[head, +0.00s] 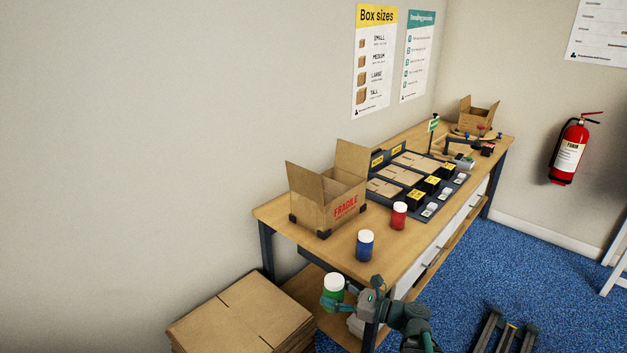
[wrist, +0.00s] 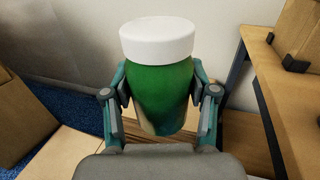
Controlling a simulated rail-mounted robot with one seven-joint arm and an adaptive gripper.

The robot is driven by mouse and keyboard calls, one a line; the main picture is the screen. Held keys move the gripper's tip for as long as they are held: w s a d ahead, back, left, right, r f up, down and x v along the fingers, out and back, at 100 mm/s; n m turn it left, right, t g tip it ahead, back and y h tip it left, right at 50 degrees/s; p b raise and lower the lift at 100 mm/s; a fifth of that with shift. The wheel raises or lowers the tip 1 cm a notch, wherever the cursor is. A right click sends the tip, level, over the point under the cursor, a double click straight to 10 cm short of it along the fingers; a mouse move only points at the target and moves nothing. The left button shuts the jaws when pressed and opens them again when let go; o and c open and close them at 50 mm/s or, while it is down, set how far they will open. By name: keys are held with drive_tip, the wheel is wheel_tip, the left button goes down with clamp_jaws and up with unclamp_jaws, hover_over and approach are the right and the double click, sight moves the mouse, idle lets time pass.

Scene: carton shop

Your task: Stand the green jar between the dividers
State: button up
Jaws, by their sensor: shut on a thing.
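The green jar (head: 333,289) has a white lid and is upright in my gripper (head: 345,300), off the near end of the bench. In the wrist view the jar (wrist: 160,88) fills the middle, with a finger of my gripper (wrist: 160,105) closed on each side of it. An open carton marked FRAGILE (head: 328,200) stands on the bench with its flaps up. Its inside and any dividers are hidden from this angle. Part of the carton also shows at the right of the wrist view (wrist: 297,35).
A blue jar (head: 365,245) and a red jar (head: 399,215) stand on the bench (head: 310,242) in front of the carton. Flat cardboard (head: 240,312) is stacked on the floor at the left. A mat with cartons and black boxes (head: 415,196) lies farther back.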

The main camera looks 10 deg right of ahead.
drive_tip(key=shift+w+d+b, duration=0.25)
drive_tip(key=shift+b, duration=0.3)
drive_tip(key=w+d+r+m+t+h+b, duration=0.2)
drive_tip(key=w+d+r+m+h, duration=0.15)
drive_tip(key=w+d, duration=0.3)
drive_tip(key=w+d+r+m+t+h+b, duration=0.25)
drive_tip(key=w+d+h, duration=0.2)
drive_tip(key=d, duration=0.25)
drive_tip(key=w+d+r+m+t+h+b, duration=0.1)
drive_tip(key=w+d+r+m+t+h, duration=0.15)
drive_tip(key=w+d, duration=0.45)
drive_tip(key=shift+m+h, duration=0.25)
drive_tip(key=shift+h, duration=0.3)
drive_tip(key=w+d+f, duration=0.1)
drive_tip(key=w+f, duration=0.2)
drive_tip(key=w, duration=0.1)
drive_tip(key=w+d+f, duration=0.1)
drive_tip(key=w+f, duration=0.2)
drive_tip(key=w, duration=0.1)
drive_tip(key=w+d+f, duration=0.2)
drive_tip(key=w+f, duration=0.1)
drive_tip(key=w, duration=0.1)
drive_tip(key=shift+f+b, duration=0.15)
drive_tip(key=shift+b, duration=0.2)
drive_tip(key=shift+w+d+f, duration=0.15)
drive_tip(key=shift+w+f, duration=0.3)
drive_tip(key=shift+f, duration=0.1)
drive_tip(key=shift+w+f, duration=0.1)
drive_tip(key=shift+f, duration=1.6)
